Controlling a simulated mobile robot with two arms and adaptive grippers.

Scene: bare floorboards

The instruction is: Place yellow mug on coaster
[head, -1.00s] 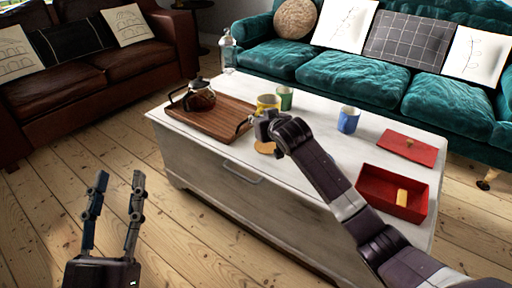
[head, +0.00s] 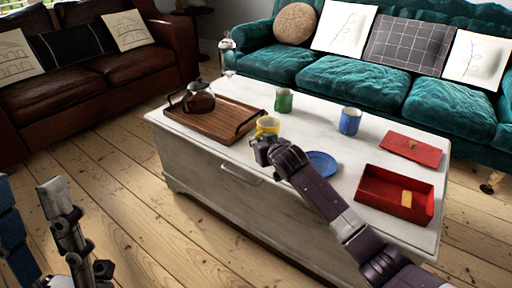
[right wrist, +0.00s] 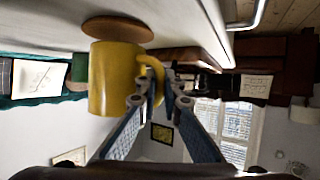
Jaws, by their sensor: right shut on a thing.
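The yellow mug (head: 267,125) is upright near the front edge of the white table, right of the wooden tray. My right gripper (head: 264,146) is shut on its handle; the right wrist view shows the fingertips (right wrist: 160,98) at the handle of the mug (right wrist: 110,80). That view is upside down. A round brown coaster (right wrist: 118,28) lies at the mug's base there; I cannot tell whether they touch. In the head view the coaster is hidden. My left gripper (head: 30,190) is at the lower left, empty, its fingers apart.
The tray (head: 226,116) holds a glass pot (head: 199,98). A green mug (head: 284,100), a blue mug (head: 350,121), a blue round plate (head: 322,163), a red open box (head: 395,195) and its red lid (head: 400,147) are on the table (head: 300,125).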

